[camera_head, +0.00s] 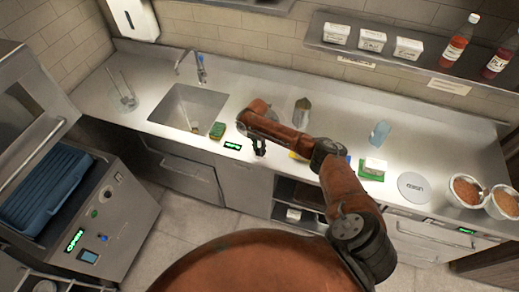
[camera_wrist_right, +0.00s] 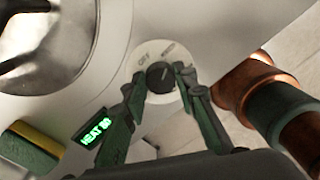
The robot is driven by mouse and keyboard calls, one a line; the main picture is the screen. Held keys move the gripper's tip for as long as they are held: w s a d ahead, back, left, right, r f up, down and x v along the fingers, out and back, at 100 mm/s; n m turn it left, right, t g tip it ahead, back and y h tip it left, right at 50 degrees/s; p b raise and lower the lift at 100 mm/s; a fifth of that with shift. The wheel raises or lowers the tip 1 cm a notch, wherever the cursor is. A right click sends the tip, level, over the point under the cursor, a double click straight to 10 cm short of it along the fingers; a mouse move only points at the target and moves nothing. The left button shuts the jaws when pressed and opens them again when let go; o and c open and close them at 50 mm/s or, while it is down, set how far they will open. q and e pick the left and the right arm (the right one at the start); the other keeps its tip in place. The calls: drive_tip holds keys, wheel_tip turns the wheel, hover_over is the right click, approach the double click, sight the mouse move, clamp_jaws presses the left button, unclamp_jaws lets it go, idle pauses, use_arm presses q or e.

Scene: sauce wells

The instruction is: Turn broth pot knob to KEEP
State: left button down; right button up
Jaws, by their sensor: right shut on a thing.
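The dark round knob (camera_wrist_right: 158,80) sits on a pale dial plate (camera_wrist_right: 150,50) in the right wrist view. I read OFF on the dial; its other lettering is too blurred to read. My right gripper (camera_wrist_right: 161,79) is shut on the knob, with a green-grey finger on either side. A green-lit display (camera_wrist_right: 97,132) beside it seems to read HEAT and a number. A shiny round metal vessel (camera_wrist_right: 60,40), perhaps the broth pot, shows at upper left. In the head view my right gripper (camera_head: 259,147) is at the counter's front edge, right of the small display (camera_head: 232,146); the knob is hidden there. My left gripper is out of view.
A green and yellow sponge (camera_head: 217,130) lies between the sink (camera_head: 188,107) and the display. A bottle-like metal item (camera_head: 301,112) stands behind my right arm. Two bowls (camera_head: 466,190) stand far right. A machine with a blue rack (camera_head: 48,188) is at left.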

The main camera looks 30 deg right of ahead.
sight(258, 150)
drive_tip(key=shift+a, duration=0.15)
idle(0.3)
drive_tip(key=o, duration=1)
drive_tip(key=shift+w, duration=0.1)
drive_tip(key=shift+c, duration=0.2)
drive_tip(key=shift+o, duration=1)
wheel_tip(258, 150, up, 12)
drive_tip(key=shift+w, duration=0.3)
